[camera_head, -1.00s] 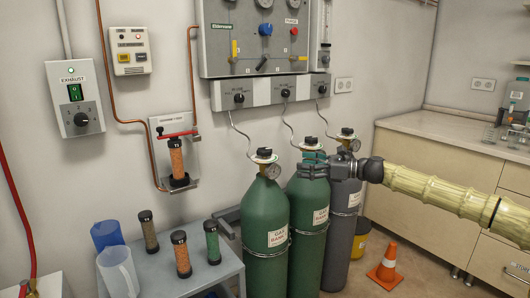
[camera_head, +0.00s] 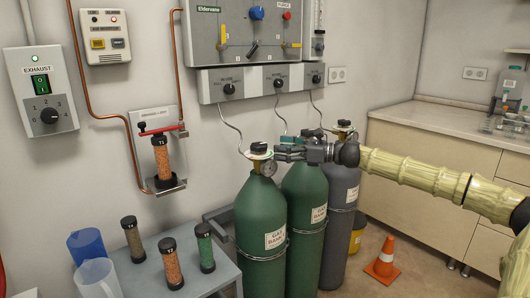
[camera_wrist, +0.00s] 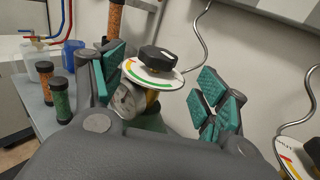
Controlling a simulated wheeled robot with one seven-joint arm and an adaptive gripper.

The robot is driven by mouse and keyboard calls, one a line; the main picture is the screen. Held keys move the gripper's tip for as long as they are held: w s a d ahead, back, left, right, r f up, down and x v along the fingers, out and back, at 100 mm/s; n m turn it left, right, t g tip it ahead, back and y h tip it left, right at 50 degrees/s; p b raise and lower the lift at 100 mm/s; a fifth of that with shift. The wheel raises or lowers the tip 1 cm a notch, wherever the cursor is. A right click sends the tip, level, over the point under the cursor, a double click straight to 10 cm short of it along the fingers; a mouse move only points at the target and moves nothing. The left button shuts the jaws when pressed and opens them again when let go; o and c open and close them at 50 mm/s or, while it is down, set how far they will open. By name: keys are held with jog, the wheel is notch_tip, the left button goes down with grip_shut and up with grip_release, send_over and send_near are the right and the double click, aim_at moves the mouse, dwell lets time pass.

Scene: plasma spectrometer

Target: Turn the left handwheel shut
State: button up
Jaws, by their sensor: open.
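The left green gas cylinder (camera_head: 262,222) has a black handwheel (camera_head: 259,148) on top, above a pale dial disc and a gauge. In the wrist view the black handwheel (camera_wrist: 158,58) sits on a white disc (camera_wrist: 152,78) with green, yellow and red marks. My gripper (camera_head: 281,149) is just right of this handwheel in the head view. In the wrist view my gripper (camera_wrist: 160,84) has its teal-padded fingers wide apart, with the handwheel between and beyond them, touching neither. The middle cylinder's handwheel is largely hidden behind my gripper in the head view.
The middle green cylinder (camera_head: 304,205) and grey cylinder (camera_head: 342,190) stand close to the right. Thin hoses rise to the wall panel (camera_head: 252,84). An orange cone (camera_head: 384,258) stands on the floor.

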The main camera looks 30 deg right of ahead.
aim_at(263, 144)
jog(key=shift+f+b+x, duration=0.2)
jog(key=shift+b+x, duration=1.05)
jog(key=shift+x, duration=2.1)
jog(key=shift+w, duration=0.1)
jog(key=shift+a+r, duration=0.1)
jog(key=shift+r, duration=0.05)
jog(key=c, duration=1)
